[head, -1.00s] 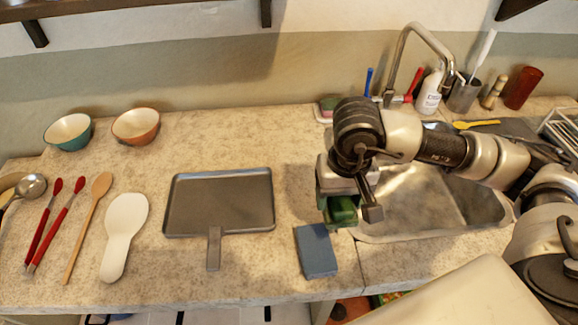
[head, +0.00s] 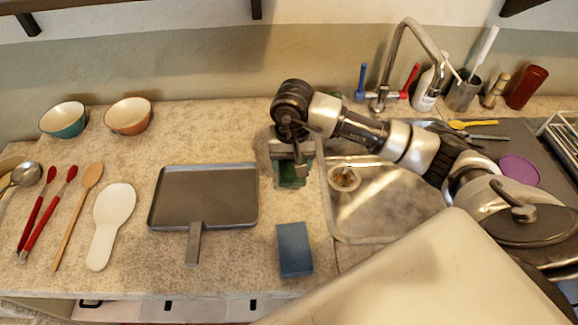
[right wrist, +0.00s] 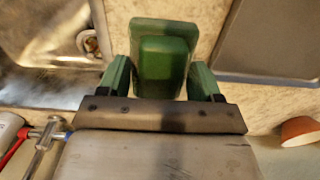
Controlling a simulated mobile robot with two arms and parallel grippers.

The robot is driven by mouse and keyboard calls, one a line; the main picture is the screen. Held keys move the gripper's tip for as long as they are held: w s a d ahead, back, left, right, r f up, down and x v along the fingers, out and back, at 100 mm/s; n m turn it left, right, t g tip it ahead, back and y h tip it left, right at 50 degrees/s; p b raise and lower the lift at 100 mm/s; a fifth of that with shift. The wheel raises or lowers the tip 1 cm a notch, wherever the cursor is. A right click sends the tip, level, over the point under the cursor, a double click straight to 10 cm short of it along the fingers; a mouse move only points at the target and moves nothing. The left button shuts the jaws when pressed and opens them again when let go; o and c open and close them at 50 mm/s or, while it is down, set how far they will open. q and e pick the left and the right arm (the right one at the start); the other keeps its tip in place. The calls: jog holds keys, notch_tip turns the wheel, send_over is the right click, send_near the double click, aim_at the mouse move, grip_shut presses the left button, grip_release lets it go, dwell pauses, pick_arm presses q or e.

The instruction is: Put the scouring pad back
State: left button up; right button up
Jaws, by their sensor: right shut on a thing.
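The scouring pad appears to be the green block (right wrist: 165,55) between the fingers of my right gripper (right wrist: 160,82) in the right wrist view. The gripper is shut on it. In the head view, my right gripper (head: 293,172) points down over the counter left of the sink, and the green pad (head: 292,180) shows below it, partly hidden by the fingers. I cannot tell how high above the counter it is. My left gripper is out of view.
A blue sponge (head: 295,248) lies near the counter's front edge. A grey pan (head: 205,195) lies to its left. The sink (head: 375,215) and tap (head: 380,92) are right of the gripper.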

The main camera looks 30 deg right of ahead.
aim_at(290, 171)
jog(key=shift+w+a+f, duration=0.1)
jog(key=shift+w+f, duration=0.1)
jog(key=shift+w, duration=0.15)
jog(key=shift+f, duration=0.25)
notch_tip(290, 171, down, 3)
jog(key=shift+f+p, duration=0.15)
jog(key=shift+p, duration=0.6)
jog(key=shift+f, duration=0.2)
jog(key=shift+f, duration=0.1)
jog(key=shift+f+b, duration=0.1)
jog(key=shift+b, duration=0.2)
jog(key=o, duration=0.9)
